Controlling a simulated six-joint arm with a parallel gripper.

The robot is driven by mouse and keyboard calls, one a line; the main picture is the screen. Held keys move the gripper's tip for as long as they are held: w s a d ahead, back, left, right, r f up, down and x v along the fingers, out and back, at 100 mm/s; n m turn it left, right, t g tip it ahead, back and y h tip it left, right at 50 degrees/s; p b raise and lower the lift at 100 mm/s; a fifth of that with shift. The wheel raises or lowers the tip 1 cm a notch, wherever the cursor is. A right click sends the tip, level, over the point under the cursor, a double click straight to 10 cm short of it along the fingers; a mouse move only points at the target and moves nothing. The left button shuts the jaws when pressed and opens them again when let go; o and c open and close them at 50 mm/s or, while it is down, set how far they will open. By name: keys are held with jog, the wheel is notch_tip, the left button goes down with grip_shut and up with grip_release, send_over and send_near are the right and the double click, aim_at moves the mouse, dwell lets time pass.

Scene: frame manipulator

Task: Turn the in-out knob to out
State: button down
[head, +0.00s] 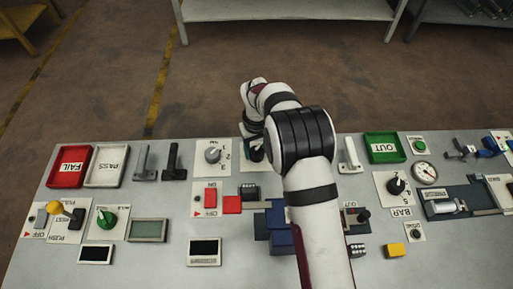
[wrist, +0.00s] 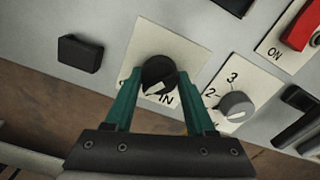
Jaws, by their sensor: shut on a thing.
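The in-out knob (wrist: 159,70) is a round black knob with a white pointer mark, on a cream plate (wrist: 140,45) in the wrist view. The word IN shows just below it, and the pointer slants down toward the lower left, near that word. The OUT wording of this plate is hidden. My gripper (wrist: 157,78) has its two teal fingers on either side of the knob, shut on it. In the head view the plate (head: 245,163) shows only in part behind my arm, and the fingers cannot be made out clearly.
A grey numbered knob (wrist: 236,106) stands close to the right finger, with a red ON switch (wrist: 303,28) beyond it. A black block (wrist: 80,53) is to the left. In the head view, a grey lever (head: 145,163) and a black lever (head: 173,161) stand left of the numbered knob.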

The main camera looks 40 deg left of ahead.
aim_at(257, 149)
jog(key=shift+c, duration=1.2)
grip_release()
notch_tip(257, 149, up, 16)
jog(key=shift+d, duration=0.1)
